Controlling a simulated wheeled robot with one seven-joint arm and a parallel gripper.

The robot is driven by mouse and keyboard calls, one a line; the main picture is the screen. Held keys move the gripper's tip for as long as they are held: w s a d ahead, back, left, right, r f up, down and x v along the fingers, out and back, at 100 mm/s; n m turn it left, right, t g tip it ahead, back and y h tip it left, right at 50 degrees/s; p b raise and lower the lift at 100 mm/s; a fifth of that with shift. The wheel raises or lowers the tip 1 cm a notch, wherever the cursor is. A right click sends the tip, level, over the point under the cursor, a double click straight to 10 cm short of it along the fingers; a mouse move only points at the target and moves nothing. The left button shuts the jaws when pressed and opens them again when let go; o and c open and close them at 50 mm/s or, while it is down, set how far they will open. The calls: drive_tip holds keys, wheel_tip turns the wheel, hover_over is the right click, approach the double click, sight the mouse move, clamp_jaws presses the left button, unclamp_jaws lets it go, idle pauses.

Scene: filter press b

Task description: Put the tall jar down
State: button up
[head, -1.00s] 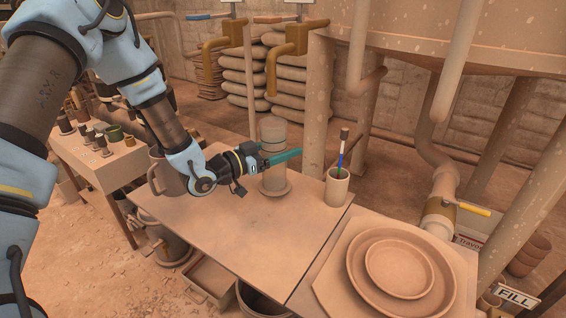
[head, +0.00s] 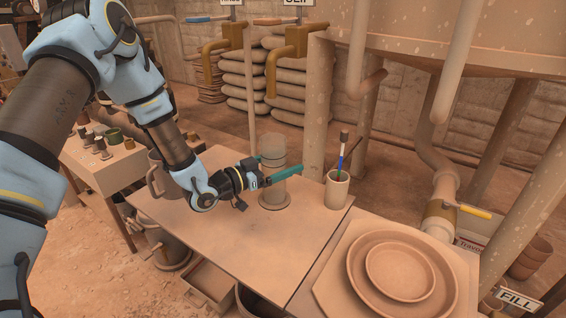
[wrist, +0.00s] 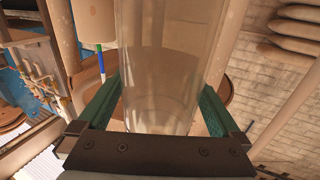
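The tall jar (head: 272,152) is a clear, see-through cylinder, upright over the wooden table (head: 225,235). A round, wider rim or disc shows at its foot. The foot is at the table top, but I cannot tell whether it rests there or hangs just above. My gripper (head: 276,167) reaches in from the left, its green fingers on either side of the jar. In the wrist view the jar (wrist: 160,70) fills the space between the fingers, and their tips meet its sides. The gripper looks shut on it.
A cup (head: 337,190) with a brush in it stands right of the jar, near the table's edge. A mug (head: 158,180) stands to the left behind my arm. Round dishes (head: 400,268) lie on the board at right. The table's front part is clear.

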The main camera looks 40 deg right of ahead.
drive_tip(key=shift+r, duration=0.2)
approach(263, 169)
drive_tip(key=d, duration=0.4)
drive_tip(key=shift+s+r, duration=0.1)
drive_tip(key=shift+s, duration=0.3)
